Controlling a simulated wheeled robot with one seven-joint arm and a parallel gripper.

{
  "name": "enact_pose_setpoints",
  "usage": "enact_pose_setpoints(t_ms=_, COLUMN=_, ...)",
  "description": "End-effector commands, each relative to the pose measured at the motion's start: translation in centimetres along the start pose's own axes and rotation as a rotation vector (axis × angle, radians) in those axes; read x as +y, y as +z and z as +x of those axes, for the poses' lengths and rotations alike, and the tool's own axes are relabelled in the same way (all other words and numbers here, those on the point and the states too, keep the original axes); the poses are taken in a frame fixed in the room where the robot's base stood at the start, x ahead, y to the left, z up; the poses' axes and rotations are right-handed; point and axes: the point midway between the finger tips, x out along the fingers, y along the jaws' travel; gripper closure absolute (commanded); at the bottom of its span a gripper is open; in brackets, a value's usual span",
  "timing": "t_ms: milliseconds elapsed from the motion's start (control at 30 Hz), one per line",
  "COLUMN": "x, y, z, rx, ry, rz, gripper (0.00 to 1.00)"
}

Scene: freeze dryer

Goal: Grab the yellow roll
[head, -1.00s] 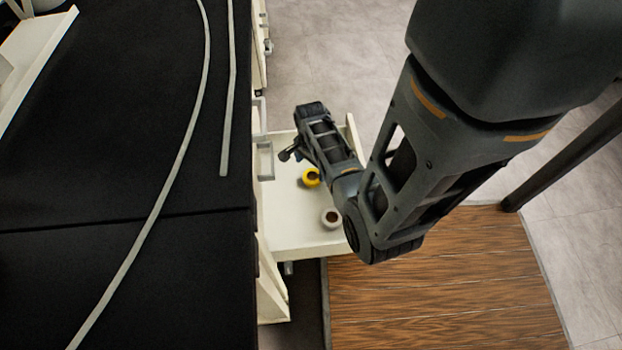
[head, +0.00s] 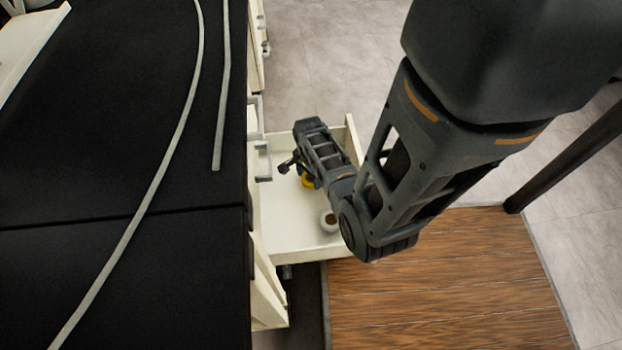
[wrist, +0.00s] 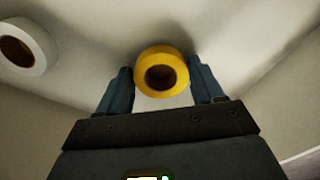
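The yellow roll (wrist: 162,58) lies in the open white drawer, with its dark brown core facing the wrist camera. In the head view the yellow roll (head: 307,182) is partly covered by my arm. My gripper (wrist: 160,75) is open, with one blue-grey finger on each side of the roll. Narrow gaps seem to remain between the fingers and the roll.
A white roll (wrist: 22,46) lies in the same drawer, left of the yellow one in the wrist view. The drawer (head: 290,238) has raised walls around my gripper. The black countertop (head: 110,150) borders the drawer on the left.

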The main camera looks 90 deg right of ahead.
Motion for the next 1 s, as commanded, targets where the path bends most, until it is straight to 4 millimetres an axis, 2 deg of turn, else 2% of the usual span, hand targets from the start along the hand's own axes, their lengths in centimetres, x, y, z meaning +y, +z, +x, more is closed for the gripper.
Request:
enact_pose_setpoints(t_ms=33, x=0.0, y=0.0, z=0.0, rx=0.0, ry=0.0, rz=0.0, gripper=0.39)
enact_pose_setpoints(t_ms=333, x=0.0, y=0.0, z=0.0, rx=0.0, ry=0.0, rz=0.0, gripper=0.66)
enact_pose_setpoints(t_ms=600, x=0.0, y=0.0, z=-0.4, rx=0.0, ry=-0.001, rz=0.0, gripper=0.67)
enact_pose_setpoints(t_ms=733, x=-0.1, y=0.0, z=-2.2, rx=0.001, ry=-0.002, rz=-0.001, gripper=0.67)
enact_pose_setpoints(t_ms=1000, x=0.0, y=0.1, z=-7.4, rx=0.001, ry=-0.001, rz=-0.002, gripper=0.67)
